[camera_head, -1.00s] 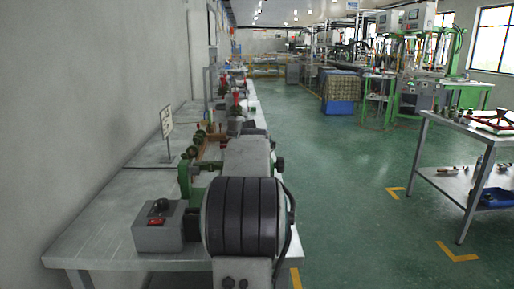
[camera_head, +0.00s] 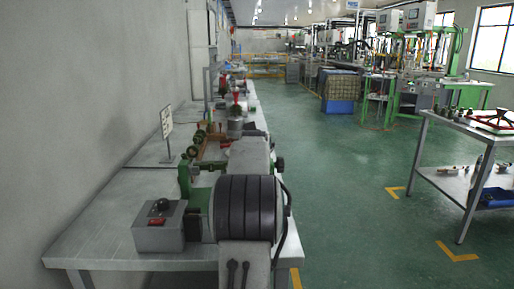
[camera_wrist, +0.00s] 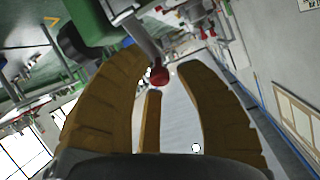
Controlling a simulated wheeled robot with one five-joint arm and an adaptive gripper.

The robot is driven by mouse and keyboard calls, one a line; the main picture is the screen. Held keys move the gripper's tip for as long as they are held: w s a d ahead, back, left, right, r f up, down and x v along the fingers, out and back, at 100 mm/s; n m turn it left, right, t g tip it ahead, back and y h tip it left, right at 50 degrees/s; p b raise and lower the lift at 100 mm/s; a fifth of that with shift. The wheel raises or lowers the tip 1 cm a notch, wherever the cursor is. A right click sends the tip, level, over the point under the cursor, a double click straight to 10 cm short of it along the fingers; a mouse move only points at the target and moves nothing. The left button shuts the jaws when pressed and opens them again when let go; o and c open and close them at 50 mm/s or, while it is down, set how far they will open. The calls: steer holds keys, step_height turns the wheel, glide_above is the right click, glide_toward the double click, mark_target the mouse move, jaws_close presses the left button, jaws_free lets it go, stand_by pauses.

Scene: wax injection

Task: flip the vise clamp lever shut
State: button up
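In the wrist view a grey metal lever (camera_wrist: 146,40) with a red ball knob (camera_wrist: 159,75) reaches down from a green metal body (camera_wrist: 92,20) at the top, which looks like the vise clamp. My gripper (camera_wrist: 165,80) has three brown ribbed fingers, spread apart. The red knob is in the gap between the fingertips, close to them. Contact with a finger cannot be told. In the head view my arm hides my gripper and the lever. A green metal fixture (camera_head: 185,180) shows just left of my arm.
A long grey workbench (camera_head: 95,237) runs along the left wall. A grey box with a red switch (camera_head: 158,228) stands on it, beside my arm. A small sign (camera_head: 167,125) and more red-handled devices (camera_head: 236,97) stand farther back.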

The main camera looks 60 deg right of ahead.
jaws_close()
